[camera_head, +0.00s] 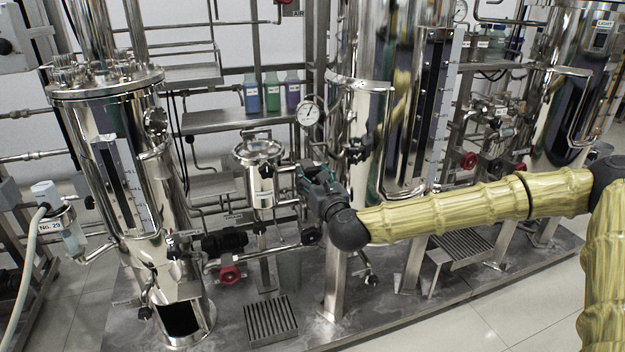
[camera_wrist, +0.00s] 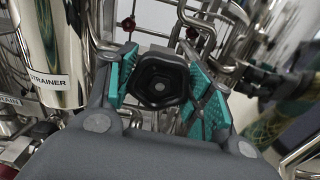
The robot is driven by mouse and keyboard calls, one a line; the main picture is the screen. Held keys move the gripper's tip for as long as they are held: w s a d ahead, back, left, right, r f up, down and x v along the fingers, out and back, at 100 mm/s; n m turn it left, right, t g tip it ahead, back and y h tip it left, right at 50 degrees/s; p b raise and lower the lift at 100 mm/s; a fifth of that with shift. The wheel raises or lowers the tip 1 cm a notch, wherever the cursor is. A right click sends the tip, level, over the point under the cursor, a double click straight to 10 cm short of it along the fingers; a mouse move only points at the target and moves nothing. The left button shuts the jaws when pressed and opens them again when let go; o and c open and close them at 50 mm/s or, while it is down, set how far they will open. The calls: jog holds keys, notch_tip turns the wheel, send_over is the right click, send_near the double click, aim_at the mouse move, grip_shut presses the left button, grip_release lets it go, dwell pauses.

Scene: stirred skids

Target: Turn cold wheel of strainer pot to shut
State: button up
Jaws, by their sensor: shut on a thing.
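The strainer pot (camera_head: 258,170) is a small polished steel vessel in the middle of the skid. In the wrist view its side (camera_wrist: 45,40) stands at the left with a STRAINER label. A black lobed hand wheel (camera_wrist: 162,80) sits between the teal pads of my gripper (camera_wrist: 165,88), face toward the camera. My gripper is shut on this wheel. In the head view my gripper (camera_head: 308,175) is just right of the strainer pot and hides the wheel. No marking that tells cold from hot is readable on the wheel.
A large steel tank (camera_head: 115,170) stands left, and a taller column (camera_head: 385,120) stands close behind my arm. A pressure gauge (camera_head: 308,113) is above my gripper. A red wheel (camera_head: 230,275) sits low on the pipes. Thin pipes crowd around; open floor lies front right.

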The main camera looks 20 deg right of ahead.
jog(key=o, duration=1)
jog(key=shift+s, duration=0.1)
jog(key=s, duration=1.1)
jog(key=shift+s+d, duration=0.2)
jog(key=shift+s, duration=0.2)
